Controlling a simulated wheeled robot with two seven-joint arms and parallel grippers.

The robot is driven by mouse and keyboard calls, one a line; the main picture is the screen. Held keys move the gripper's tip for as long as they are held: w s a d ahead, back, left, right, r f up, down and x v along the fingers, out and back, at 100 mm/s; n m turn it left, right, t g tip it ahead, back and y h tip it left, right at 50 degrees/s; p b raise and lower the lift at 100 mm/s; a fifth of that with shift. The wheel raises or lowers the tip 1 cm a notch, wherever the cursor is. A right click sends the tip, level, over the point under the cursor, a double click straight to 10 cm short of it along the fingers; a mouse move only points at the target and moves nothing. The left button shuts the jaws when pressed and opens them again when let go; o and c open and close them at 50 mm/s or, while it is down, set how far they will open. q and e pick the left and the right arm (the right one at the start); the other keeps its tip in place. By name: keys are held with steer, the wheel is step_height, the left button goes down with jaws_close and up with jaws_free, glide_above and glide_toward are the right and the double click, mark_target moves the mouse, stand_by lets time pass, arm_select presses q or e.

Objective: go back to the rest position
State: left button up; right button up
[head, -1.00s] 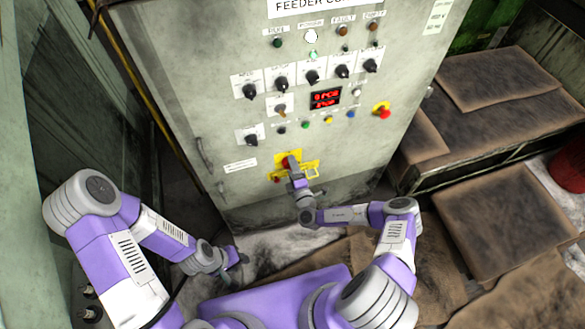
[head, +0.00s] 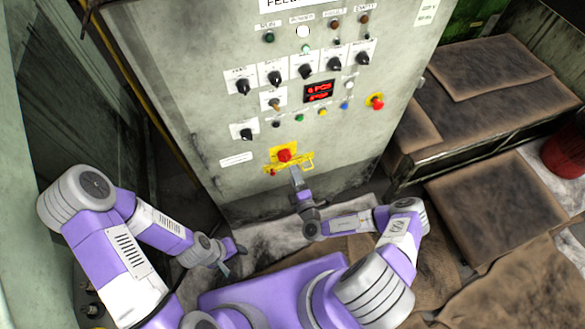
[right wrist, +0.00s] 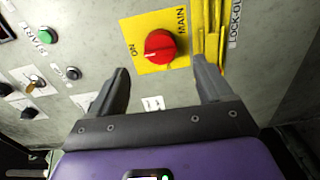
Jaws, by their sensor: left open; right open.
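My right gripper (head: 297,174) is just below and in front of the red main switch knob (head: 284,154) on its yellow plate, low on the grey cabinet. In the right wrist view, my right gripper (right wrist: 162,95) is open and empty. The red knob (right wrist: 160,46) shows beyond its two fingers, apart from them, with its pointer toward the ON mark. My left gripper (head: 234,258) is low at the left, away from the cabinet face, open and with nothing visible in it.
The grey control cabinet (head: 230,60) stands ahead with several dark knobs, buttons and a lit red display (head: 318,92). A yellow bracket (head: 304,162) sits beside the switch. Brown-covered benches (head: 495,75) and a red container (head: 565,157) are at the right.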

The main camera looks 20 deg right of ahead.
steer(key=s+a+r+n+g+y, duration=0.3)
steer(key=s+a+n+g+y, duration=0.15)
steer(key=a+n+y, duration=0.35)
steer(key=s+a+r+n+g+y, duration=0.2)
steer(key=s+a+n+g+y, duration=0.25)
steer(key=a+n+y, duration=0.35)
steer(key=s+a+f+n+g+h, duration=0.2)
steer(key=s+f+n+g+h, duration=0.1)
steer(key=s+n+g, duration=1.05)
steer(key=s+d+f+n+h, duration=0.2)
steer(key=s+d+n+h, duration=0.25)
steer(key=n, duration=0.65)
steer(key=w+d+r+n+t+h, duration=0.1)
steer(key=w+d+n+t+h, duration=0.4)
steer(key=n, duration=0.5)
steer(key=shift+w+d+n, duration=0.35)
steer(key=shift+w+d, duration=0.25)
steer(key=shift+d, duration=0.35)
